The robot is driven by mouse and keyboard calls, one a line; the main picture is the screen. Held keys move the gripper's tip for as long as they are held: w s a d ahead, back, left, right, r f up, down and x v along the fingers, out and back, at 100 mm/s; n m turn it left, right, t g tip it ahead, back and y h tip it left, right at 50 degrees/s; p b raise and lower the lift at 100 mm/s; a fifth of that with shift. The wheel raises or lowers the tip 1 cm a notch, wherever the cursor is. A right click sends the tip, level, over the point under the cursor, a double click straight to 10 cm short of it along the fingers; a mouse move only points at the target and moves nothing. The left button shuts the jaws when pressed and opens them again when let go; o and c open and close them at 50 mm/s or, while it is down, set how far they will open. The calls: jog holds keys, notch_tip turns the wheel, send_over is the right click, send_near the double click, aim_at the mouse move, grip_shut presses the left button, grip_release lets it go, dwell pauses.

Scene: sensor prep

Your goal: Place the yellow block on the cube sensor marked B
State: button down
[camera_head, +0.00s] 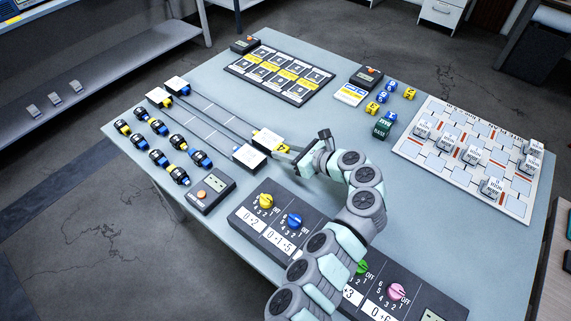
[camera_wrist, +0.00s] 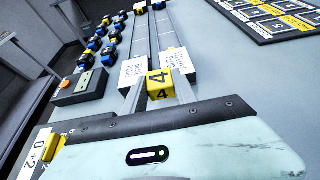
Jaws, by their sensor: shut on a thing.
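My gripper (camera_wrist: 160,88) is shut on a yellow block (camera_wrist: 159,78) marked 4, held between its two fingers in the wrist view. In the head view my gripper (camera_head: 288,152) is near the table's middle, beside the near end of the double track, with the yellow block (camera_head: 281,148) at its tips. White plug boxes lie just beyond the block, the left one (camera_wrist: 133,73) reading BLUE PLUG. I cannot tell whether the block touches the table. No cube sensor with a readable B shows in either view.
Several small blue and yellow cubes (camera_head: 410,93) lie by a green BASE block (camera_head: 381,129). A number board (camera_head: 278,74) lies at the back, a grid board (camera_head: 405,149) at right, and a dial panel (camera_head: 242,217) in front.

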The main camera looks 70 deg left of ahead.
aim_at(285, 166)
jog(key=shift+f+b, duration=0.75)
jog(key=shift+f, duration=1.65)
jog(key=shift+w, duration=0.1)
jog(key=c, duration=1)
grip_release()
jog(key=shift+f, duration=0.1)
jog(key=shift+o, duration=0.2)
jog(key=p+v, duration=0.3)
jog(key=v, duration=0.8)
jog(key=shift+p, duration=0.3)
jog(key=shift+o, duration=0.4)
jog(key=shift+w+d+r, duration=0.25)
jog(key=shift+d+r, duration=0.05)
jog(key=shift+d, duration=0.1)
